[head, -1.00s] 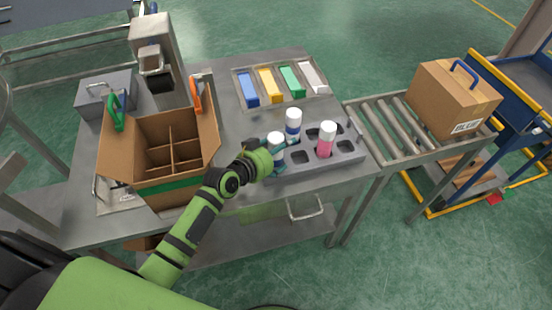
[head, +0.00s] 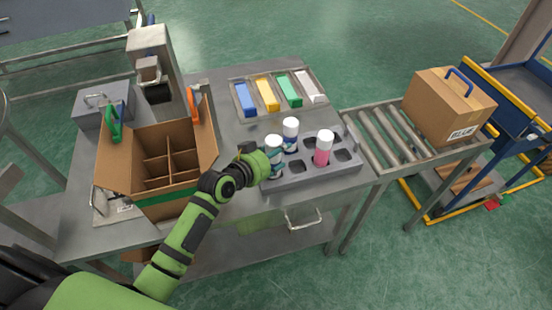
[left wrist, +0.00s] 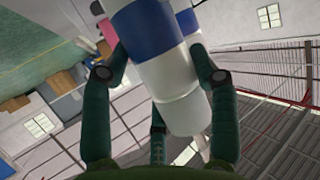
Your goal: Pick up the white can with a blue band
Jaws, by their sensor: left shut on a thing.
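A white can with a blue band (left wrist: 158,45) is between the green fingers of my left gripper (left wrist: 158,78) in the left wrist view. The fingers are shut on it from both sides. In the head view, the held can's white top (head: 274,143) shows above my left gripper (head: 266,163), at the left end of the grey rack. The hand hides much of its lower part. A second white can with a blue band (head: 290,137) stands just behind it in the rack. My right gripper is not in view.
The grey rack (head: 313,173) also holds a white-topped pink can (head: 323,149) and has several empty slots. An open divided carton (head: 166,195) stands left of my arm. Coloured bins (head: 268,94) lie behind. A roller conveyor (head: 385,135) is at the right.

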